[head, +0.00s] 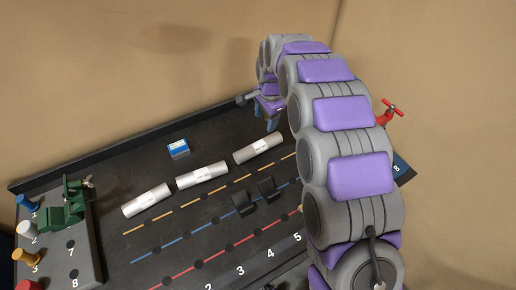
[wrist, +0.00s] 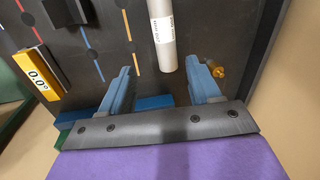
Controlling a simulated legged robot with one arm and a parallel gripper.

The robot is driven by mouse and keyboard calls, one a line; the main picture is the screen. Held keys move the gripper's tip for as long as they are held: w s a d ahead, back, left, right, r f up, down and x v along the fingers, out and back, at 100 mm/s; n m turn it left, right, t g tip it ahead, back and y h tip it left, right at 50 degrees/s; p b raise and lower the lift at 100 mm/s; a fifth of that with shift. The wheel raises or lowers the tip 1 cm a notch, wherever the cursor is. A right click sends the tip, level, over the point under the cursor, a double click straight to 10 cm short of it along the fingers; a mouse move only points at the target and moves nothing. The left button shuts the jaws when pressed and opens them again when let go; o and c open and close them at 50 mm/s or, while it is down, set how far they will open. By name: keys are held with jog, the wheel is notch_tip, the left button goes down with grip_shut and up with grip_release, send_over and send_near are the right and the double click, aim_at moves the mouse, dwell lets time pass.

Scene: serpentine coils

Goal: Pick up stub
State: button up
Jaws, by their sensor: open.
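No label that I can read names the stub. Three pale grey tubes with printed labels lie in a row in the head view: a left one (head: 146,200), a middle one (head: 202,175) and a right one (head: 258,148). The end of one tube (wrist: 163,35) shows in the wrist view, just beyond the gap between my fingers. A small brass-coloured piece (wrist: 217,71) is beside my right finger, partly hidden by it. My gripper (wrist: 160,68) is open with nothing between its blue fingers. In the head view my gripper (head: 264,115) is near the right tube.
A green fixture (head: 66,205) and coloured knobs stand at the left. A blue-and-white box (head: 178,149) lies behind the tubes. A red-handled part (head: 385,114) is at the right. The wrist view shows a yellow gauge reading 0.0° (wrist: 38,72) and a blue block (wrist: 153,103).

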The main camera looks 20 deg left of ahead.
aim_at(259, 144)
jog(key=a+f+b, duration=0.1)
jog(key=f, duration=0.3)
jog(key=w+f+b, duration=0.1)
jog(key=f, duration=0.3)
jog(key=a+f+b, duration=0.1)
jog(key=f, duration=0.4)
jog(key=shift+w+a, duration=0.3)
jog(key=shift+a, duration=0.05)
jog(key=f+b, duration=0.2)
jog(key=f, duration=0.3)
jog(key=shift+w+f, duration=0.1)
jog(key=shift+w, duration=0.1)
jog(key=c, duration=1.1)
jog(key=shift+a, duration=0.1)
jog(key=shift+c, duration=0.2)
